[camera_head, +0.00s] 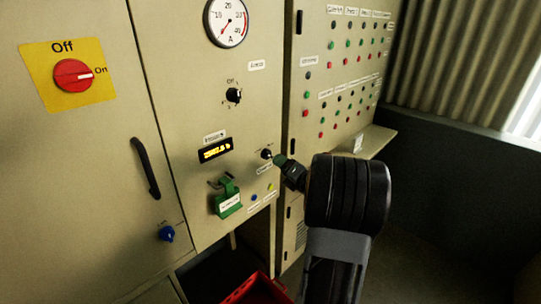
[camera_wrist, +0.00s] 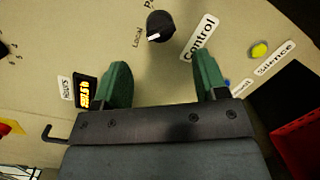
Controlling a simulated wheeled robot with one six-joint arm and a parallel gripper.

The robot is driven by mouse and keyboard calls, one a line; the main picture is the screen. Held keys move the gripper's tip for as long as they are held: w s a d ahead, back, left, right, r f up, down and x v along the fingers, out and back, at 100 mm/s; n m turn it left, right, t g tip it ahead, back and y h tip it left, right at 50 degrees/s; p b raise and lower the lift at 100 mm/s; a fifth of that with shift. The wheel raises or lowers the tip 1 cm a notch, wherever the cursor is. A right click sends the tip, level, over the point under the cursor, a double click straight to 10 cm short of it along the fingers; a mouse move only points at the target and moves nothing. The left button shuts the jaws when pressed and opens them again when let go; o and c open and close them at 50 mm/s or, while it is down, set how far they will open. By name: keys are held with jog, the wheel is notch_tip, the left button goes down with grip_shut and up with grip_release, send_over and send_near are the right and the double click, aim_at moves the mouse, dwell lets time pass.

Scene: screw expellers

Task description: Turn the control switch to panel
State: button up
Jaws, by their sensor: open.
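The control switch is a round black knob (camera_wrist: 160,26) at the top of the wrist view, beside the white "Control" label (camera_wrist: 199,38). Its white mark is at the lower left, on the side of the word "Local"; a second word starting with "P" is cut off at the top edge. In the head view the knob (camera_head: 266,154) sits on the beige cabinet front, right of the lit display. My gripper (camera_wrist: 160,64) is open, its two green fingers apart and empty, with the knob beyond their tips. In the head view my gripper (camera_head: 279,160) is close beside the knob.
A green tagged padlock (camera_head: 228,198) hangs below the display (camera_head: 215,150). Another black knob (camera_head: 233,95) is above. A yellow button (camera_wrist: 259,50) and a blue one lie near the "Silence" label. A red crate (camera_head: 256,290) stands below. A red main switch (camera_head: 73,75) is at left.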

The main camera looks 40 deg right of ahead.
aim_at(270, 156)
jog(key=w, duration=0.3)
jog(key=w+p, duration=0.1)
jog(key=w, duration=0.3)
jog(key=shift+w+a, duration=0.2)
jog(key=shift+w, duration=0.05)
jog(key=c, duration=0.9)
